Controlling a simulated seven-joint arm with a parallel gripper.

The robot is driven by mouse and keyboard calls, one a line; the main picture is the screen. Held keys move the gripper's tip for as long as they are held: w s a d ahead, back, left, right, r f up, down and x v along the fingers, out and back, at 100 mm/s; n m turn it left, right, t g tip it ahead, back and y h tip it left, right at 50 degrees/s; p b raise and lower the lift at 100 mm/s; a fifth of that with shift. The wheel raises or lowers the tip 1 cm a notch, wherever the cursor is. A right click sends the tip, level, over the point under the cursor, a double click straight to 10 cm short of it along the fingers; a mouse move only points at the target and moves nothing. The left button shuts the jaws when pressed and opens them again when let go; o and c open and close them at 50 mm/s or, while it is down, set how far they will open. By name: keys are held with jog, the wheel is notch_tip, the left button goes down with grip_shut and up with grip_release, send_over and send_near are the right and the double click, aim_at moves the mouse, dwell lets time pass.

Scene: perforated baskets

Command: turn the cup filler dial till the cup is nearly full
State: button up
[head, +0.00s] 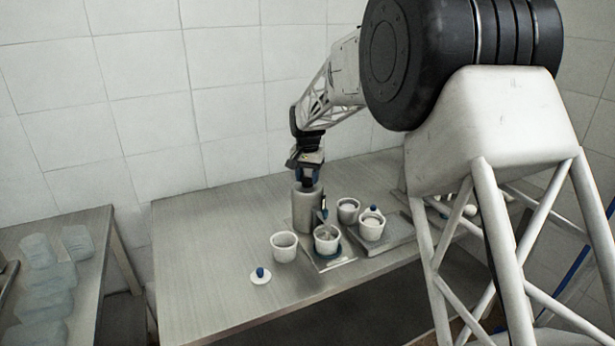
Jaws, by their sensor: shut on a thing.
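The cup filler (305,210) is a grey metal cylinder near the back of the table, with a spout on its front right side. My gripper (307,182) points down at its top and is shut on the small dark dial there, which the fingers mostly hide. A white cup (326,246) stands below the spout, on a plate with a blue ring. Some pale content shows inside this cup, but its level is too small to tell.
White cups stand to the left (284,256) and behind right (347,204) of the filled cup. A cup with a blue-knobbed lid (371,221) stands on a grey tray to the right. A loose lid (260,276) lies in front. The table's left part is clear. A side table (85,290) holds clear containers.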

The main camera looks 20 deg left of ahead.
aim_at(308, 178)
jog(key=shift+m, duration=1.7)
jog(key=shift+r, duration=0.1)
jog(key=o, duration=0.9)
jog(key=shift+r, duration=3.85)
jog(key=shift+d, duration=0.1)
